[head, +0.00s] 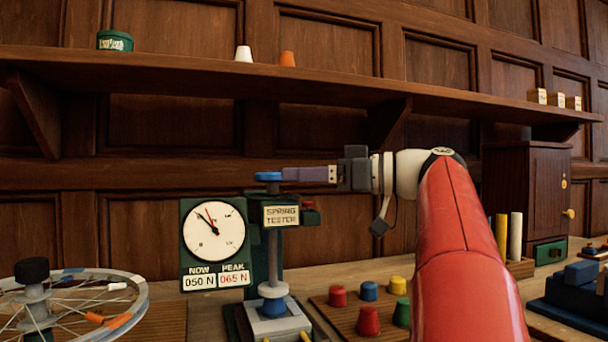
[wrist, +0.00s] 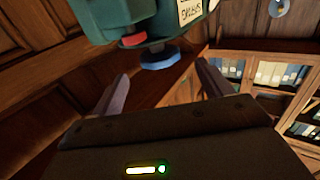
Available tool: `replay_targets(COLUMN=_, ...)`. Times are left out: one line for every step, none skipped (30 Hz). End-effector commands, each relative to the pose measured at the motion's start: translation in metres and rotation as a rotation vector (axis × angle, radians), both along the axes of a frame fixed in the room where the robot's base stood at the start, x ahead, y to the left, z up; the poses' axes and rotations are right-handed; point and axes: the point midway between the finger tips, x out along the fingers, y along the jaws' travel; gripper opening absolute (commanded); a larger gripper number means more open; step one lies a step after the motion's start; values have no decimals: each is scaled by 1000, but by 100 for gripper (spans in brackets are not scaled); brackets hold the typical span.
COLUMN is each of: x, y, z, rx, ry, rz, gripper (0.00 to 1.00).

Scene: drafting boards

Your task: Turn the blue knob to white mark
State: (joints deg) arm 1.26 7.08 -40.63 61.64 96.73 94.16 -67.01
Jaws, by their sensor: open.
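The spring tester (head: 281,215) stands on the bench, with a flat blue knob (head: 268,176) at its top. The knob also shows as a blue disc in the wrist view (wrist: 163,58). My gripper (head: 284,174) reaches in level from the right at the knob's height. In the wrist view my gripper (wrist: 162,80) is open, and the knob appears just ahead of and between the fingertips. I cannot tell whether they touch it. The white dial (head: 214,231) carries a black and a red needle; its readouts show NOW 050 N and PEAK 065 N. I cannot make out a white mark by the knob.
A red part (head: 309,205) juts from the tester's right side. A board with several coloured knobs (head: 345,315) lies right of its base. A spoked wheel (head: 75,300) lies at left. A shelf (head: 300,86) runs above my arm.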

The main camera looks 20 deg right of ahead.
Motion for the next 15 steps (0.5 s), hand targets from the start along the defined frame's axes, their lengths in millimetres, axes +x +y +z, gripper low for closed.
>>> replay_targets(x=-1, y=0, z=-1, rx=3, ry=2, rz=-8, gripper=78)
replay_targets(x=-1, y=0, z=-2, rx=5, ry=5, rz=-21, gripper=78)
replay_targets(x=-2, y=0, z=-4, rx=9, ry=13, rz=-47, gripper=78)
replay_targets(x=-3, y=0, z=-5, rx=12, ry=21, rz=-73, gripper=78)
replay_targets(x=-4, y=1, z=-7, rx=16, ry=29, rz=-104, gripper=78)
replay_targets(x=-6, y=1, z=-9, rx=18, ry=40, rz=-154, gripper=78)
replay_targets(x=-8, y=2, z=-11, rx=20, ry=46, rz=-193, gripper=78)
replay_targets(x=-9, y=4, z=-12, rx=21, ry=50, rz=-235, gripper=78)
replay_targets(x=-12, y=6, z=-13, rx=19, ry=51, rz=-288, gripper=78)
replay_targets(x=-14, y=8, z=-13, rx=18, ry=51, rz=-325, gripper=78)
replay_targets(x=-17, y=10, z=-13, rx=15, ry=46, rz=-361, gripper=78)
replay_targets(x=-20, y=13, z=-12, rx=12, ry=38, rz=-404, gripper=78)
replay_targets(x=-22, y=16, z=-12, rx=10, ry=32, rz=-431, gripper=78)
replay_targets(x=-24, y=17, z=-10, rx=7, ry=24, rz=-456, gripper=78)
replay_targets(x=-27, y=19, z=-9, rx=5, ry=15, rz=-483, gripper=78)
